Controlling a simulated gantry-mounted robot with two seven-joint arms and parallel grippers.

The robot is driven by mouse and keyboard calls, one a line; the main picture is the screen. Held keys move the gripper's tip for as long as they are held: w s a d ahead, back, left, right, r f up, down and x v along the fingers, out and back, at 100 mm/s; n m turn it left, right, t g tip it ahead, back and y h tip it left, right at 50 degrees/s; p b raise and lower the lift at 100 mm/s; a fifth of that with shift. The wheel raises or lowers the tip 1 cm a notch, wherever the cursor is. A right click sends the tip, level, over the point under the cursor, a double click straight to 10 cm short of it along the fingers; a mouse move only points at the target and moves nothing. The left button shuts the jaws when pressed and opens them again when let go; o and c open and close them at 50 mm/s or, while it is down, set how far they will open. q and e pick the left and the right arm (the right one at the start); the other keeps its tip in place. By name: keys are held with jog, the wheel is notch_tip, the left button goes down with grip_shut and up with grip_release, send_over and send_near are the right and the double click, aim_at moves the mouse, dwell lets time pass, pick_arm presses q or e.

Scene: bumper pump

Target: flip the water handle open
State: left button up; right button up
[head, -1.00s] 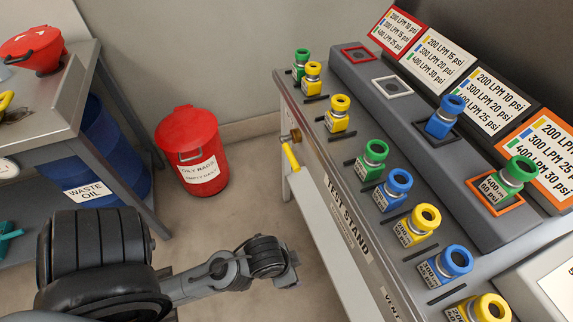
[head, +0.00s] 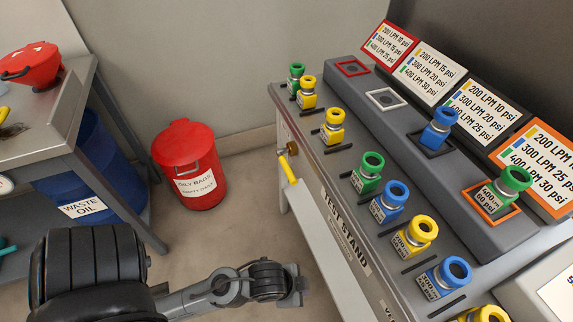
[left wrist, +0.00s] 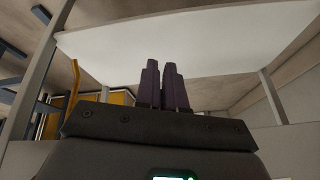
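The yellow water handle (head: 289,170) sits on the left side of the test stand, below a brass fitting (head: 292,148), and slants downward. A yellow bar in the left wrist view (left wrist: 74,72), left of the fingers, looks like the same handle. My left gripper (head: 300,285) is low in front of the stand, below the handle in the picture and apart from it. In the left wrist view its two dark fingers (left wrist: 165,80) are close together with nothing visible between them. My right gripper is in neither view.
The test stand (head: 345,240) carries several coloured pumps and label boards on the right. A red oily-rags bin (head: 190,165) stands behind on the floor. A metal table (head: 60,115) with a blue waste-oil drum (head: 85,165) is at left. Floor between is clear.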

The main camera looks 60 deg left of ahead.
pick_arm(q)
jog(key=f+m, duration=0.1)
jog(key=d+f+m+p, duration=0.1)
jog(key=shift+w+m, duration=0.1)
jog(key=shift+m, duration=0.2)
grip_shut()
jog(key=a+r+m+g+h+p, duration=0.25)
jog(key=a+r+m+p, duration=0.5)
jog(key=p, duration=0.95)
notch_tip(320, 180, up, 25)
jog(key=m+y+p, duration=0.3)
jog(key=m+p, duration=0.1)
jog(key=p, duration=1.6)
send_over(289, 171)
jog(key=s, duration=0.3)
jog(key=shift+s+a+g, duration=0.15)
jog(key=shift+a+g, duration=0.1)
jog(key=shift+f, duration=0.1)
jog(key=w+f+b, duration=0.1)
jog(key=f, duration=0.3)
jog(key=f+b, duration=0.1)
jog(key=f, duration=0.4)
jog(key=w+f+b, duration=0.1)
jog(key=f+b, duration=0.1)
jog(key=f, duration=0.2)
jog(key=shift+w+d+f, duration=0.2)
jog(key=shift+w+f, duration=0.15)
